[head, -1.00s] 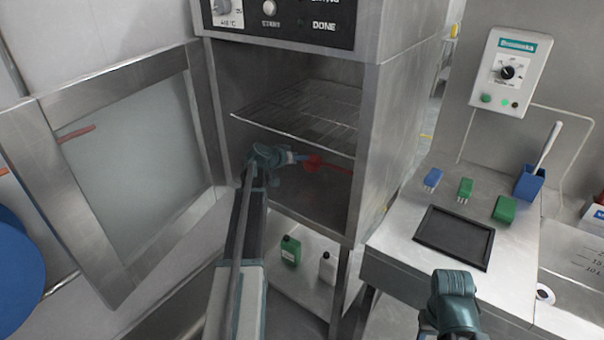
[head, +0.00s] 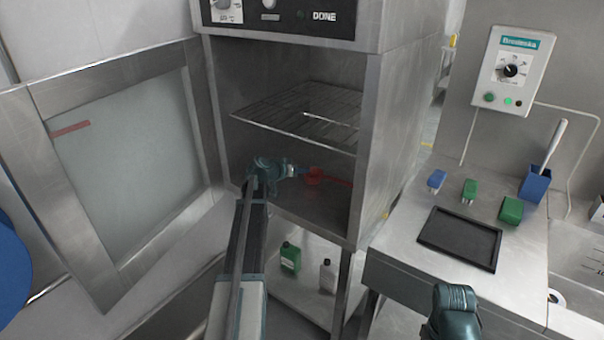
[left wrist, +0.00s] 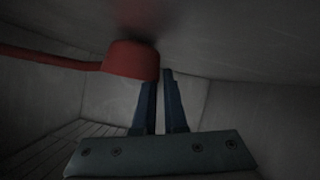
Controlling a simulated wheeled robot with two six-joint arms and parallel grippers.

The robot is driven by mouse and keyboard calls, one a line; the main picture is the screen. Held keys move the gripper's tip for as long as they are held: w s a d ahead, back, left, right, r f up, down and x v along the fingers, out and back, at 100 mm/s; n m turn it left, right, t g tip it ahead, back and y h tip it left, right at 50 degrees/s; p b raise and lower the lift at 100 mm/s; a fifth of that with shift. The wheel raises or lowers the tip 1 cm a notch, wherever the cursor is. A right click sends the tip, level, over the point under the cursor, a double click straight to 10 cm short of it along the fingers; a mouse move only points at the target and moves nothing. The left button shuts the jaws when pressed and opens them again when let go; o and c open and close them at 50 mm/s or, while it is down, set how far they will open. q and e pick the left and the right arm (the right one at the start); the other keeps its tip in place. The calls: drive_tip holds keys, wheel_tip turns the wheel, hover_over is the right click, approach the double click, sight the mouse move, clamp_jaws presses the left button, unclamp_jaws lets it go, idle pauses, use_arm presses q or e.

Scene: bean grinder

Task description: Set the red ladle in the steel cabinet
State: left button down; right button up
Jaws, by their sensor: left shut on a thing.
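The steel cabinet (head: 385,140) stands open, with its windowed door swung out to the left. The red ladle (head: 315,177) is inside, below the wire rack, with its handle pointing right in the head view. My left gripper (head: 301,172) reaches in through the front opening and is shut on the ladle. In the left wrist view the ladle's bowl (left wrist: 130,62) is at the tips of the fingers (left wrist: 162,80), close to a cabinet surface; I cannot tell if it touches. My right gripper (head: 452,312) is at the bottom right; its fingers are hidden.
The wire rack (head: 300,112) lies above my left gripper. The right counter holds a dark tray (head: 460,238), small blue and green items and a blue holder (head: 531,184).

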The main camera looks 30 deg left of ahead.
use_arm(q)
drive_tip(key=shift+f, duration=0.1)
drive_tip(key=c, duration=1)
unclamp_jaws()
drive_tip(key=shift+o, duration=0.2)
drive_tip(key=shift+r, duration=0.2)
drive_tip(key=p+v, duration=0.5)
drive_tip(key=v, duration=0.5)
drive_tip(key=shift+s+r, duration=0.15)
drive_tip(key=shift+s, duration=0.05)
drive_tip(key=shift+s+a+r, duration=0.1)
drive_tip(key=shift+s+r, duration=0.1)
drive_tip(key=shift+s, duration=0.5)
